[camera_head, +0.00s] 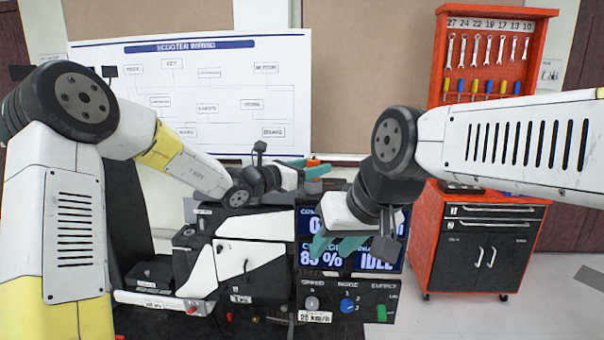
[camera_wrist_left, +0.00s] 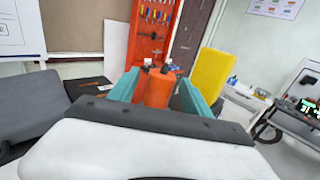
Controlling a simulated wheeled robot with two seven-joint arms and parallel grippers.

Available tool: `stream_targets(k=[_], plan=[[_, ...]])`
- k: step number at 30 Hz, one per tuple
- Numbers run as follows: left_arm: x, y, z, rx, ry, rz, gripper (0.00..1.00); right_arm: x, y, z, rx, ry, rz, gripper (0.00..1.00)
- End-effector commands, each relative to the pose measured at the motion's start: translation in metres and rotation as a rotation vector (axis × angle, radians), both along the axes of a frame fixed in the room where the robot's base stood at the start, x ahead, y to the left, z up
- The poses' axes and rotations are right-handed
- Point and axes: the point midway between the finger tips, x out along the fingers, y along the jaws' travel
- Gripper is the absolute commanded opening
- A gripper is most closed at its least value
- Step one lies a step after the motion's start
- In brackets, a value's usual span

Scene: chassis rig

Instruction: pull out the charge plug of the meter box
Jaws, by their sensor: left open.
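The meter box (camera_head: 325,277) is a dark console with blue displays reading 85 % and IDLE, above knobs and a green switch. My left gripper (camera_head: 308,167) is open above its top. An orange piece (camera_head: 314,162) sits between the teal fingers.
A white panel box (camera_head: 252,268) and a dark seat (camera_head: 128,205) stand left of the meter box. A red tool cabinet (camera_head: 428,238) is at the right. A wiring board (camera_head: 225,85) stands behind. A yellow block (camera_wrist_left: 212,75) shows in the left wrist view.

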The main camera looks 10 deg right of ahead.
Motion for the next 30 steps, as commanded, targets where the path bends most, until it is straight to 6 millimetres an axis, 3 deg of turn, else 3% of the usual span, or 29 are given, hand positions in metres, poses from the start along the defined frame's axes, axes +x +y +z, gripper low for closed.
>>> stream_targets(k=[7,16,30], plan=[[0.001,-0.001,0.0,0.001,0.0,0.001,0.57,0.0,0.0,0.0,0.0,0.0,0.0,0.39],[0.001,-0.001,0.0,0.001,0.0,0.0,0.0,0.0,0.0,0.0,0.0,0.0,0.0,0.39],[0.001,-0.001,0.011,0.001,-0.003,0.0,0.0,0.0,0.0,0.0,0.0,0.0,0.0,0.39]])
